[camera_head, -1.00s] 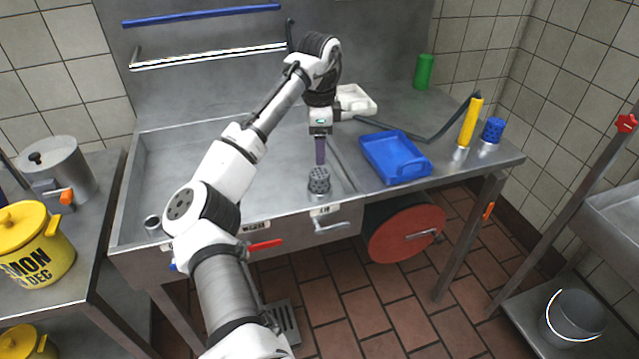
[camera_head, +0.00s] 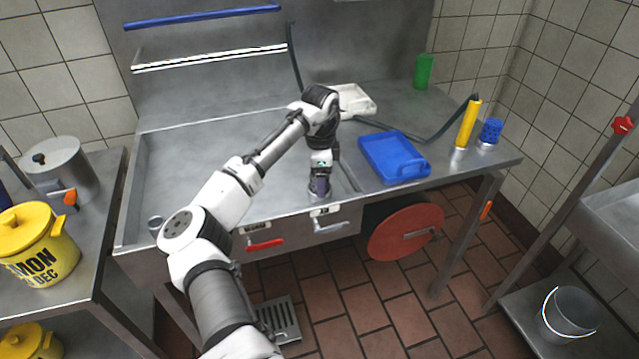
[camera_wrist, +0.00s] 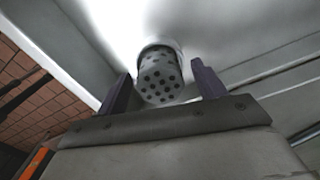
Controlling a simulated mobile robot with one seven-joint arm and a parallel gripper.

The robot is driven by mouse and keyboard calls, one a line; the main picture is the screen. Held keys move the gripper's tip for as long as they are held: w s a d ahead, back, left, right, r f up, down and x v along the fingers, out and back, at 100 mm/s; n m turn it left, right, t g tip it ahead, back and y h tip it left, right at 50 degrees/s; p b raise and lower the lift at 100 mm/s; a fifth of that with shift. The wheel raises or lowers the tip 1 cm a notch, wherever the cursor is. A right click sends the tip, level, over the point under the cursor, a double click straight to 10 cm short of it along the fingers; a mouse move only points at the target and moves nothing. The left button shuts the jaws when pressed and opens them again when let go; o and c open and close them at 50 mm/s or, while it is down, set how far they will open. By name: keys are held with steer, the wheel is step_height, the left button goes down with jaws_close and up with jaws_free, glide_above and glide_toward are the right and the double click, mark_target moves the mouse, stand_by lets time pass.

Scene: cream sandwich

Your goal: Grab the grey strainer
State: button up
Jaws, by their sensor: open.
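The grey strainer (camera_wrist: 160,76) is a small perforated metal cylinder standing at the front of the sink unit, by the divider right of the basin. In the wrist view it sits between the two dark purple fingers of my gripper (camera_wrist: 160,88), with a gap visible on each side. In the head view my gripper (camera_head: 320,187) points down right at the strainer (camera_head: 317,197) and hides most of it. The fingers are open and hold nothing.
A blue tray (camera_head: 395,157) lies on the counter to the right, with a white tray (camera_head: 353,101) behind it. The sink basin (camera_head: 200,185) to the left is mostly clear.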

steer(key=c, duration=1.1)
steer(key=shift+o, duration=0.2)
steer(key=shift+r, duration=0.15)
